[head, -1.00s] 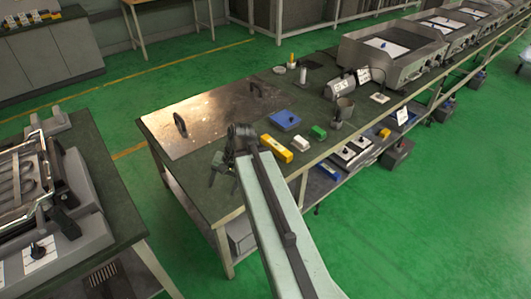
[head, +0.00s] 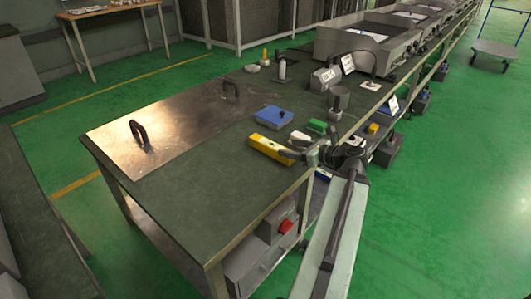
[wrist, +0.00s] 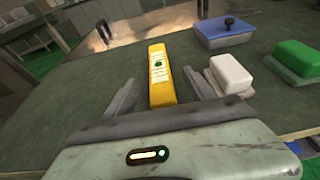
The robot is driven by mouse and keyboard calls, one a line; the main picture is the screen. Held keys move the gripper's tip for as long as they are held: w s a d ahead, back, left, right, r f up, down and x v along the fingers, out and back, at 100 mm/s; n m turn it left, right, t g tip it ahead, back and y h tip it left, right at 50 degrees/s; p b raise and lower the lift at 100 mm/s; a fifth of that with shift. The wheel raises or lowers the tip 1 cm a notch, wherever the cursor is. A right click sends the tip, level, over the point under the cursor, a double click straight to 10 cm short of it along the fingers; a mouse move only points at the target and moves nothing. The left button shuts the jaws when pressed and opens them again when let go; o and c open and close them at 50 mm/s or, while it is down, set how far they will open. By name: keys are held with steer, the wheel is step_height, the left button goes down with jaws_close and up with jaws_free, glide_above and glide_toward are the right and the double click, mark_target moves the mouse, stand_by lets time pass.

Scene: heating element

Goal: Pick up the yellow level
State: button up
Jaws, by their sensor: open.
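The yellow level (head: 270,149) lies on the dark green tabletop near its right edge in the head view. In the wrist view the yellow level (wrist: 160,72) points away from me, with a pale label on its top. My gripper (head: 304,154) is at the table edge, close to the level's near end. In the wrist view my gripper (wrist: 162,88) is open, with one finger on each side of the level and gaps between. I cannot tell how high the fingers are above the table.
Close by are a white block (head: 299,137), a green block (head: 317,126) and a blue box (head: 274,117) with a black knob. A metal plate (head: 180,118) with two handles covers the table's left part. Bare tabletop (head: 205,170) lies left of the level.

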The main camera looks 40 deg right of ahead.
mark_target(273, 145)
steer(key=b+x, duration=0.2)
steer(key=x, duration=0.6)
steer(key=shift+a, duration=0.15)
jaws_close()
